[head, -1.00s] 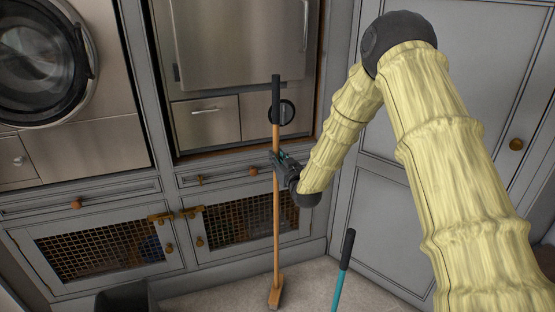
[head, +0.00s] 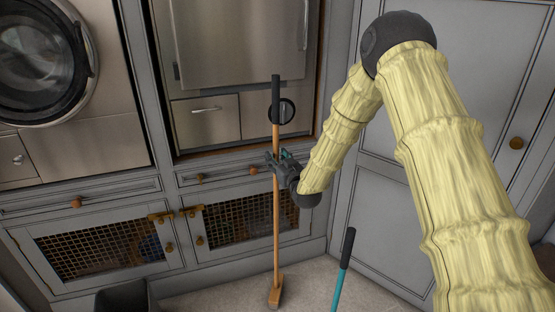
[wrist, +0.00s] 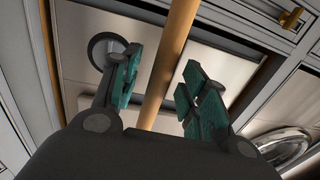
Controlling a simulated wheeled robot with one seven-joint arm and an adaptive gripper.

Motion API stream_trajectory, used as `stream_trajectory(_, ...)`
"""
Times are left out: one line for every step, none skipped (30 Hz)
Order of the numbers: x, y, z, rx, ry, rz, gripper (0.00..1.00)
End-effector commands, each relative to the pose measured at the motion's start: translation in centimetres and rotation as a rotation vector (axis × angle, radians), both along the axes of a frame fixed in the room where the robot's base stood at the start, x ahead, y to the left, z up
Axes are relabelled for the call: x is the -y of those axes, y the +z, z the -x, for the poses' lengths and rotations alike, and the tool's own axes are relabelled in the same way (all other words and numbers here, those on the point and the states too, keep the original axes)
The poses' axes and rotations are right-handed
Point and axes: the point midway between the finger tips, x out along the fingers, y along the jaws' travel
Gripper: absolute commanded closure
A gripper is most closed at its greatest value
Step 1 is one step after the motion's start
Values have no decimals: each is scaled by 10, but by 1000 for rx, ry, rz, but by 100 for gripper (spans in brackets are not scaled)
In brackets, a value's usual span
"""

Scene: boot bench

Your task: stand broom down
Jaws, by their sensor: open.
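The broom (head: 276,200) stands upright in the head view, with a wooden stick, a black top end and a wooden head (head: 275,297) on the floor. My gripper (head: 273,160) is at the stick's upper half, coming from the right. In the wrist view my gripper (wrist: 157,88) is open, and the broom stick (wrist: 168,65) passes between its two teal-padded fingers. Gaps show between the stick and both fingers. The broom's bristles are too small to make out.
A second handle, teal with a black grip (head: 344,265), stands at the right of the broom. A dark bin (head: 125,297) is at the lower left. Grey cabinets with mesh doors (head: 243,222) stand behind. Some pale floor (head: 205,300) between bin and broom is clear.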

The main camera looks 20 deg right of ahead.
Motion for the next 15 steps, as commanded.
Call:
stream_trajectory(0,0,2,0,0,0,56)
stream_trajectory(1,0,4,0,0,0,56)
stream_trajectory(1,0,7,0,0,0,56)
stream_trajectory(1,1,10,1,0,0,56)
stream_trajectory(2,1,14,1,0,0,56)
stream_trajectory(2,1,20,0,0,0,56)
stream_trajectory(3,1,24,0,0,0,56)
stream_trajectory(4,1,30,1,-1,-1,56)
stream_trajectory(5,1,37,0,-1,-1,56)
stream_trajectory(5,1,43,-1,-1,-1,56)
stream_trajectory(6,1,48,0,-1,-1,56)
stream_trajectory(6,1,56,0,-1,-1,56)
stream_trajectory(7,1,62,0,-1,-1,56)
stream_trajectory(7,2,67,1,-1,-1,56)
stream_trajectory(8,2,74,1,-1,-1,56)
